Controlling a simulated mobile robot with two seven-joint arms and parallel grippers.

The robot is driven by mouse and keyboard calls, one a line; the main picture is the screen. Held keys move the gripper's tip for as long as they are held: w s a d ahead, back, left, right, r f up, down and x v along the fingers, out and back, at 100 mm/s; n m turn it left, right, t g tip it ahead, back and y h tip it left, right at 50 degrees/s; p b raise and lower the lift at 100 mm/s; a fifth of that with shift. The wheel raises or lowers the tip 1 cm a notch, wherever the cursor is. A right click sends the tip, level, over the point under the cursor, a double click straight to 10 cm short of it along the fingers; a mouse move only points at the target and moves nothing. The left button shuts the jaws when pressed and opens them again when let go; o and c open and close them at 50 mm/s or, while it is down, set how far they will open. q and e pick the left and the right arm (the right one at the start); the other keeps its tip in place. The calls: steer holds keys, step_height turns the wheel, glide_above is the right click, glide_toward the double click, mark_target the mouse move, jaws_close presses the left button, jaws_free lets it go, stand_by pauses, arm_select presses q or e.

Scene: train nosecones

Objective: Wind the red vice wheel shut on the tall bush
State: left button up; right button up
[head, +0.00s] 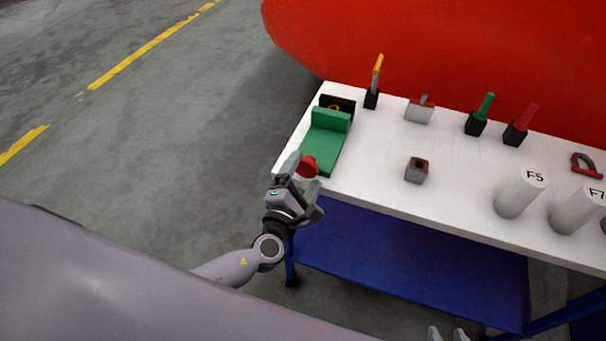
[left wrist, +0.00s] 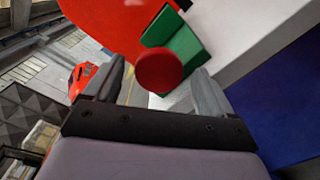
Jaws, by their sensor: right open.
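The green vice (head: 325,145) stands at the left end of the white bench, and its green body also shows in the left wrist view (left wrist: 186,48). Its red wheel (head: 309,166) faces the near side. A small brass-coloured thing, perhaps the tall bush (head: 334,107), shows behind the green upright at the dark far jaw; most of it is hidden. My left gripper (head: 302,174) is open at the wheel. In the left wrist view the red wheel (left wrist: 160,71) lies in line with the gap between the fingers, with no clear contact. My right gripper (head: 448,334) is open and empty at the bottom edge.
On the white bench (head: 375,165) stand an orange-handled tool (head: 376,80), grey blocks (head: 417,170), green (head: 481,113) and red-handled (head: 521,125) tools in black holders, a red shackle-like part (head: 587,165) and white cylinders (head: 521,194). A large red body rises behind. A blue shelf (head: 420,270) lies below.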

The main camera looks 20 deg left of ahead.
arm_select(q)
steer(key=shift+s, duration=0.1)
steer(key=s, duration=0.7)
steer(key=shift+a, duration=0.15)
stand_by(0.5)
